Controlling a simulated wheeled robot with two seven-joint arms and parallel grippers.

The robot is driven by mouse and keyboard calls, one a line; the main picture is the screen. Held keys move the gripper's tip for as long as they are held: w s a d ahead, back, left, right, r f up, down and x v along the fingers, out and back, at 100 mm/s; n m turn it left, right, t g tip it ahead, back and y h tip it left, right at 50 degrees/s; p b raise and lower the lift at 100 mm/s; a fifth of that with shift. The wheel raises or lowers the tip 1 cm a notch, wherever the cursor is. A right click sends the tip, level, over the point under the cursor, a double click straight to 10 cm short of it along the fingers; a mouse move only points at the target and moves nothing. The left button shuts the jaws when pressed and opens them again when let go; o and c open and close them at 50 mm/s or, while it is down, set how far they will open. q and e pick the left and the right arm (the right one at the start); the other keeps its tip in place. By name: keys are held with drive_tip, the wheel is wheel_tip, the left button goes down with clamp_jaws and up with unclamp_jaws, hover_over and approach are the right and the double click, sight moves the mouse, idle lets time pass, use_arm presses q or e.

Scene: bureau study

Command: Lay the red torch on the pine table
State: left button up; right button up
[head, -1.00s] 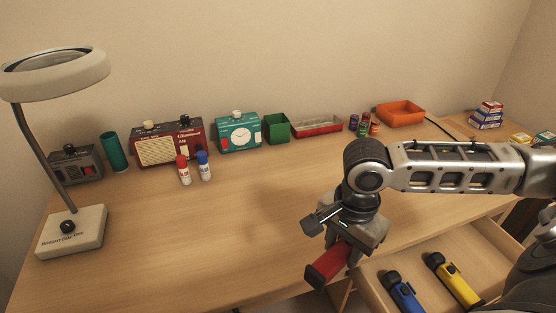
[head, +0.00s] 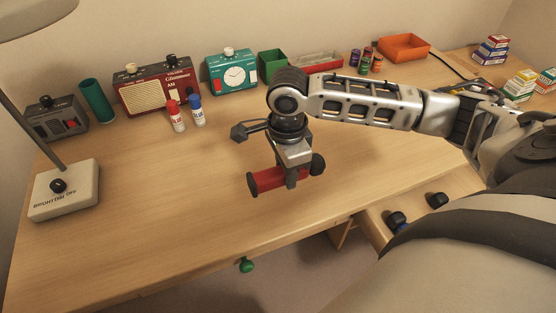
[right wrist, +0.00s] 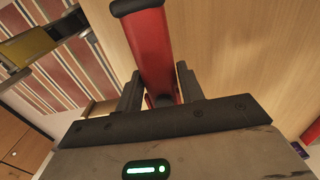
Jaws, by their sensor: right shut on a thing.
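The red torch (head: 266,181) has a red body and black ends. My right gripper (head: 291,182) is shut around its middle and holds it roughly level over the front part of the pale wooden table (head: 150,225), which looks like the pine table. I cannot tell how large the gap beneath it is. In the right wrist view the torch (right wrist: 153,50) sits between the two dark fingers (right wrist: 160,88) and sticks out beyond them. My left gripper is out of view.
A lamp base (head: 64,190) stands at left. The table's middle left is bare.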

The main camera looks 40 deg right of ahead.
sight(278, 181)
drive_tip(key=shift+w+a+f, duration=0.2)
drive_tip(key=shift+w+f, duration=0.2)
drive_tip(key=shift+f, duration=0.1)
drive_tip(key=shift+w+a+f, duration=0.2)
drive_tip(key=shift+w+f, duration=0.15)
drive_tip(key=shift+f, duration=0.1)
wheel_tip(278, 181, down, 3)
drive_tip(key=shift+w+f+b, duration=0.15)
drive_tip(key=shift+f+b, duration=0.05)
drive_tip(key=shift+b, duration=0.1)
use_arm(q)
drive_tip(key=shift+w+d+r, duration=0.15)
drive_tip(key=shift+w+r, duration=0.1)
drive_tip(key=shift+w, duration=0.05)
use_arm(e)
drive_tip(key=o, duration=1.1)
drive_tip(key=shift+f, duration=0.1)
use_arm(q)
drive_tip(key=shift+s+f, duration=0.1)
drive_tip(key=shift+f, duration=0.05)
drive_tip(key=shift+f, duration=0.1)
